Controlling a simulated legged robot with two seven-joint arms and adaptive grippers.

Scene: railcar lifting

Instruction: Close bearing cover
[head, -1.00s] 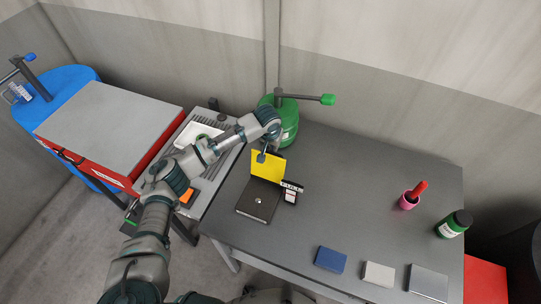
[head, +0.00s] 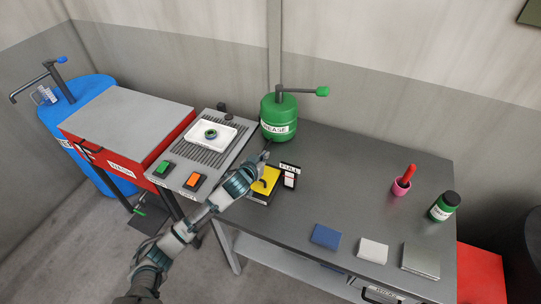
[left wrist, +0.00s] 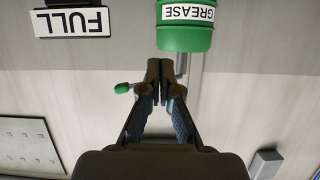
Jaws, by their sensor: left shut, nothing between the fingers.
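The bearing cover, a yellow plate (head: 266,181) with a dark curved mark on top, lies down over the black box (head: 259,201) on the grey table. Part of it is hidden by my left arm, so I cannot tell whether it is fully seated. My left gripper (head: 265,155) is just beyond the cover, near the green grease drum, apart from the cover. In the left wrist view its fingers (left wrist: 160,75) are shut together with nothing between them. My right gripper is not in view.
A "FULL" sign (head: 289,173) stands right of the box. The green grease drum (head: 280,118) stands behind. A white tray (head: 197,133) with a ring is at left. Blue, white and grey blocks (head: 325,236) line the front edge.

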